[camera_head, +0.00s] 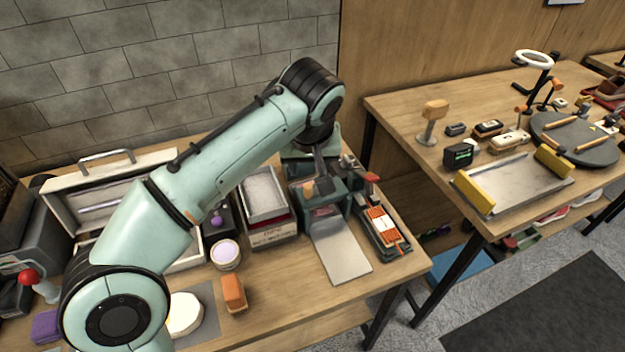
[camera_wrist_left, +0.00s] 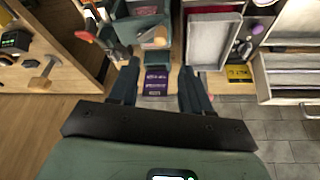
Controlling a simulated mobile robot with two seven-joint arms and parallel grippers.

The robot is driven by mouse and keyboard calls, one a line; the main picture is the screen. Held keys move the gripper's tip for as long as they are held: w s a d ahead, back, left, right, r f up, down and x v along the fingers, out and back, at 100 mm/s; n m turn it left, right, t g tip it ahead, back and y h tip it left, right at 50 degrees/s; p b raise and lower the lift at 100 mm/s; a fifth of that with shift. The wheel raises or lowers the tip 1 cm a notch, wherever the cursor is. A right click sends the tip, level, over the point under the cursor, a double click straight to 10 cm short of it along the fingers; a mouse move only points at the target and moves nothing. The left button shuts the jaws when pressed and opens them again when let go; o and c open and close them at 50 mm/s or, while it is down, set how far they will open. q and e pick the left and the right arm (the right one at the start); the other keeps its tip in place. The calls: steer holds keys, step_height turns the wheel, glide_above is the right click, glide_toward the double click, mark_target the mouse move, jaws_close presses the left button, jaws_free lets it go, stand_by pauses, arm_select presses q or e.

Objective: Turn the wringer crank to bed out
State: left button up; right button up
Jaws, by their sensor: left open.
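The wringer (camera_head: 325,192) is a green machine near the back right of the near table, with an orange knob on top. A flat grey plate, its bed (camera_head: 341,252), extends from it towards the table's front edge. A red-handled lever that looks like the crank (camera_head: 372,178) is at its right; it shows at the upper left in the left wrist view (camera_wrist_left: 84,36). My left gripper (camera_wrist_left: 157,88) is open and empty behind the wringer (camera_wrist_left: 147,32), fingers apart and not on the red handle. In the head view my wrist partly hides it. My right gripper is not in view.
An orange-and-white brush tray (camera_head: 383,230) lies right of the bed. A grey-lined box (camera_head: 264,195) and a round tub (camera_head: 226,254) stand to the left. In the wrist view a purple box (camera_wrist_left: 155,83) shows between my fingers. The second table (camera_head: 410,110) is at right.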

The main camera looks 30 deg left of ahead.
mark_target(308, 185)
arm_select(q)
steer(key=b+x, duration=0.2)
steer(key=x, duration=0.8)
steer(key=shift+s+f, duration=0.1)
steer(key=shift+f, duration=0.15)
steer(key=shift+b+x, duration=0.3)
steer(key=shift+x, duration=0.5)
steer(key=shift+r, duration=0.1)
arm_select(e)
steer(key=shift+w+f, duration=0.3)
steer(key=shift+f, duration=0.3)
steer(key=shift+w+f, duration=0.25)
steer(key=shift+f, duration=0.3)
arm_select(q)
jaws_close()
